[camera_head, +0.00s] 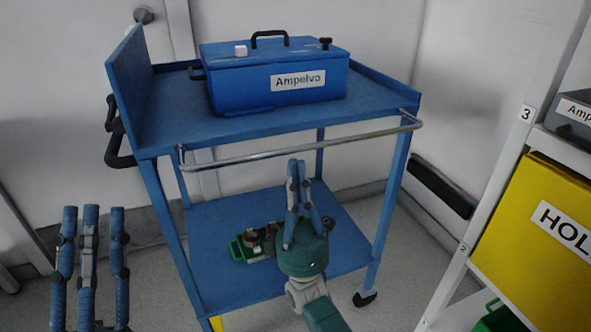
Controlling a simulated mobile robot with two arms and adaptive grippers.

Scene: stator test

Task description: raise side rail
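The side rail (300,143) is a thin metal bar along the front side of the blue cart (170,125). It runs across a little below the level of the top shelf, with bent ends meeting the cart near the corners. My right gripper (299,164) points up in front of the cart. Its fingertips show just below the middle of the rail, with a gap in the picture; the depth between them is unclear. Its fingers look close together, with nothing visible between them. My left gripper (92,210) points up at the lower left, fingers apart and empty, away from the rail.
A blue box labelled "Ampelvo" (235,90) sits on the top shelf. A green tray (238,248) with small parts lies on the lower shelf, partly behind my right gripper. A white rack (490,185) with a yellow bin (540,240) stands at the right. A wall is behind.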

